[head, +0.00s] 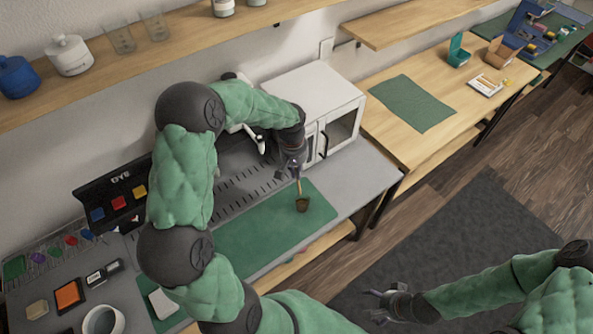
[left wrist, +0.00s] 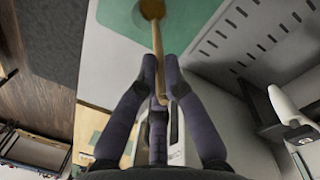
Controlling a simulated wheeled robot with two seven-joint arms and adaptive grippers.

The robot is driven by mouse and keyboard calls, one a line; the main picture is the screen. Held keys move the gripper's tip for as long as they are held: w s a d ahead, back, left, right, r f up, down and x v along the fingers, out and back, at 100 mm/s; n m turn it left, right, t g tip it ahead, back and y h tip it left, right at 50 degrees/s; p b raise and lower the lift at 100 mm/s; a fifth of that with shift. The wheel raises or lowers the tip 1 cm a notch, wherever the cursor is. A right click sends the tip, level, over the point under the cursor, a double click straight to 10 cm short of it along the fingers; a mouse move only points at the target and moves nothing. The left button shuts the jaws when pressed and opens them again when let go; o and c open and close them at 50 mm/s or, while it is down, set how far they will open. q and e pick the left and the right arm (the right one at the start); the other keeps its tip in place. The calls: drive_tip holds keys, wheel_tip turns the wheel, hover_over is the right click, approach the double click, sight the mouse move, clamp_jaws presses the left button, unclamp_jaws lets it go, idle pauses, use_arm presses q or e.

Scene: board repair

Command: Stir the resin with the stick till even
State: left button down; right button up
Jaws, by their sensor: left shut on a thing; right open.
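My left gripper (head: 291,168) is shut on a thin tan stick (head: 299,186), which points down over the green mat. In the left wrist view the stick (left wrist: 157,48) runs out from between the dark fingers (left wrist: 160,75). Its far end meets a small round olive-brown thing (left wrist: 152,8), which looks like the resin cup; in the head view the cup (head: 302,204) is on the mat near its right end. I cannot tell how deep the tip is or how even the resin looks. My right gripper (head: 374,304) is open and empty, low over the floor, away from the bench.
The green mat (head: 262,235) is mostly clear around the cup. A white microwave-like cabinet (head: 318,92) stands behind my left gripper. A white mug (head: 103,320), an orange-topped box (head: 68,295) and a rack of coloured pieces (head: 110,200) are at the left.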

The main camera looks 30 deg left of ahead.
use_arm(q)
drive_tip(key=shift+r, duration=0.1)
drive_tip(key=shift+r+p, duration=1.75)
drive_tip(key=shift+r, duration=0.7)
drive_tip(key=shift+d+f, duration=0.1)
drive_tip(key=shift+f, duration=0.05)
